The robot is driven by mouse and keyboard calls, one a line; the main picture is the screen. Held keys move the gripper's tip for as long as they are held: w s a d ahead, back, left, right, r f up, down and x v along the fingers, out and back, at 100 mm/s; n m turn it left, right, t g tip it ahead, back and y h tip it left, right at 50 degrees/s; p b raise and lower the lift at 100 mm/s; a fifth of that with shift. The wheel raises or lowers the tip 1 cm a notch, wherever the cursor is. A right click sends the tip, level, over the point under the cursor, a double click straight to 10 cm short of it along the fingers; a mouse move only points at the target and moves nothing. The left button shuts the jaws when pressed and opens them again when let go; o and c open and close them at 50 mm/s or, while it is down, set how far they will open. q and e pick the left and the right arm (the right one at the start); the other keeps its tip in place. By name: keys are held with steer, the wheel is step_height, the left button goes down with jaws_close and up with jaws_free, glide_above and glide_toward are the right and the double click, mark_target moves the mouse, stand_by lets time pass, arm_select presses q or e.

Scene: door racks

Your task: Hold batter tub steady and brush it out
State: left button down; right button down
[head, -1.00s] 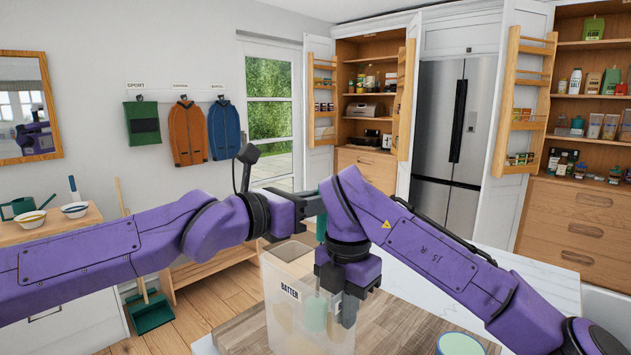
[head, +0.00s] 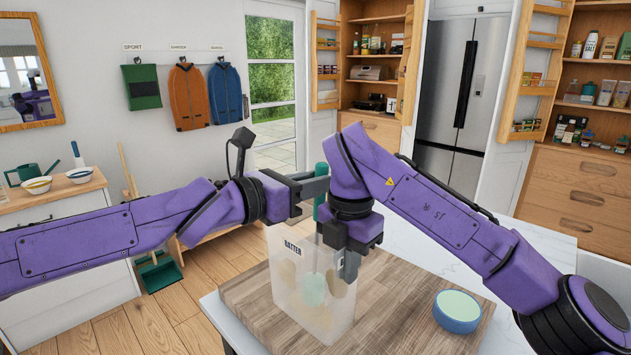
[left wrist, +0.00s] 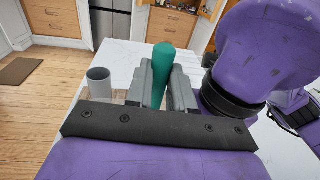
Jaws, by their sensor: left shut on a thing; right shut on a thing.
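The batter tub (head: 291,308), clear and labelled BATTER, stands upright on the wooden board, with tan smears showing on its walls. My left gripper (head: 316,187) is shut on the green handle of the brush (head: 321,170), above the tub. In the left wrist view the handle (left wrist: 161,75) stands between the fingers. The pale green brush head shows blurred through the tub wall, inside the tub. My right gripper (head: 347,262) points down and is shut on the tub's right side. It hides part of that wall and the rim.
A blue bowl (head: 457,311) with pale green inside sits right of the tub on the wooden board (head: 390,318). The pale counter (head: 411,243) behind is mostly clear. Open door racks (head: 541,70) and the fridge stand farther back.

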arm_select(q)
steer(key=shift+w+a, duration=0.95)
steer(key=shift+w, duration=0.1)
steer(key=shift+a, duration=0.15)
